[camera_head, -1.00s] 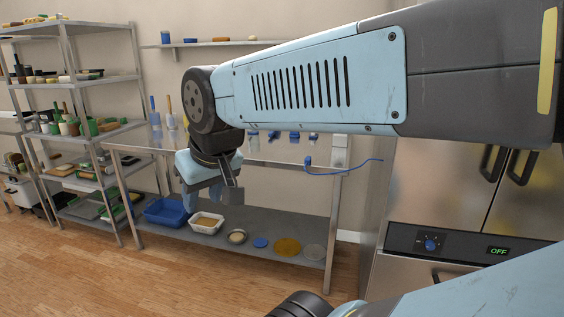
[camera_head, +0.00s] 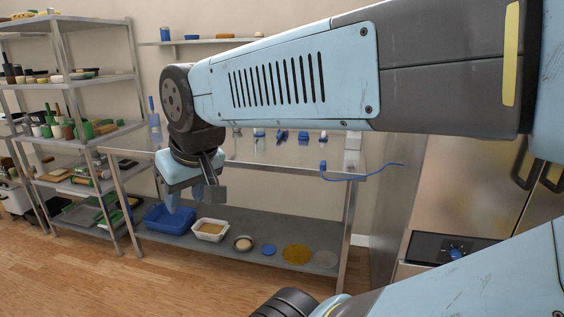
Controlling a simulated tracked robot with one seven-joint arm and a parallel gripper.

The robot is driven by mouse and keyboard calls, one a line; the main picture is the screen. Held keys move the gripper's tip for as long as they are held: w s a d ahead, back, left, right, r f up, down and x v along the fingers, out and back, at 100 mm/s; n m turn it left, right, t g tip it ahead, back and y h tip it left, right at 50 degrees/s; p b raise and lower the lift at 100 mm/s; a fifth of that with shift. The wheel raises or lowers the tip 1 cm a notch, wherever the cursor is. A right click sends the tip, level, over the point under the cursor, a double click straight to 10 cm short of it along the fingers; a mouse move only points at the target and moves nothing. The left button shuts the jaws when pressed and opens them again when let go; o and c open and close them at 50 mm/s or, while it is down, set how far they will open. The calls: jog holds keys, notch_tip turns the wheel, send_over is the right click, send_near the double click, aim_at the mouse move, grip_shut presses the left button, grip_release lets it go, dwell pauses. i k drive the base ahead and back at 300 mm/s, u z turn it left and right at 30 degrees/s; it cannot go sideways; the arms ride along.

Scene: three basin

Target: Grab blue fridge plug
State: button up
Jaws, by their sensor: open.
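The blue plug (camera_head: 323,168) hangs at the front edge of the steel table, near its right end. Its blue cord (camera_head: 362,177) runs right from it toward the steel fridge (camera_head: 471,190). My gripper (camera_head: 193,200) points down in front of the table, well to the left of the plug and apart from it. Its fingers are open, with nothing seen between them. My arm crosses the picture above the plug and hides part of the wall and the table's back.
A loaded shelf rack (camera_head: 88,82) stands at left. The wooden floor (camera_head: 170,285) in front is clear.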

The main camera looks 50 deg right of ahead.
aim_at(323, 164)
jog(key=u, duration=0.05)
jog(key=i, duration=1.6)
jog(key=z, duration=1.7)
jog(key=i, duration=0.55)
jog(key=u, duration=0.2)
jog(key=k, duration=0.55)
jog(key=z, duration=0.1)
